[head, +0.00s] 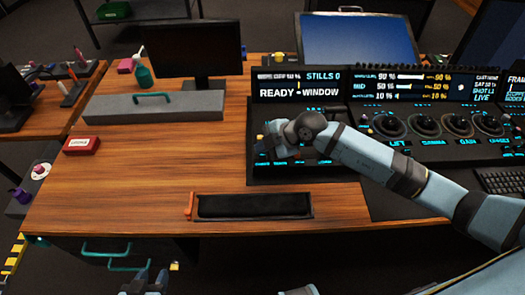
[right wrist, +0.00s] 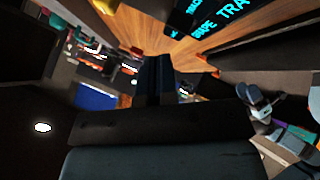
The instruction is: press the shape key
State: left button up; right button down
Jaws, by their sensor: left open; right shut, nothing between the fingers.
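The control panel (head: 300,176) is a dark console with cyan labels, at the right of the head view. My right arm reaches in from the right, and its gripper (head: 274,143) is low over the panel's left part, covering some keys there. In the right wrist view its fingers (right wrist: 157,78) are shut with nothing between them. A cyan label that seems to read SHAPE (right wrist: 204,38) is at the top right of that view, to the right of the fingertips. The shape key itself I cannot make out. My left gripper (head: 150,282) is open at the bottom edge, away from the panel.
A screen reading READY - WINDOW (head: 299,92) stands behind the keys. Several knobs (head: 425,125) are to the right. A black tray (head: 253,206) lies in front, and a grey case (head: 153,106) with a teal handle is at the left. The wooden desk (head: 150,170) between is mostly clear.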

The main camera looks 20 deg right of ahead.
aim_at(263, 156)
notch_tip(263, 156, up, 5)
jog(key=p, duration=0.5)
jog(key=shift+p, duration=0.3)
dwell(0.8)
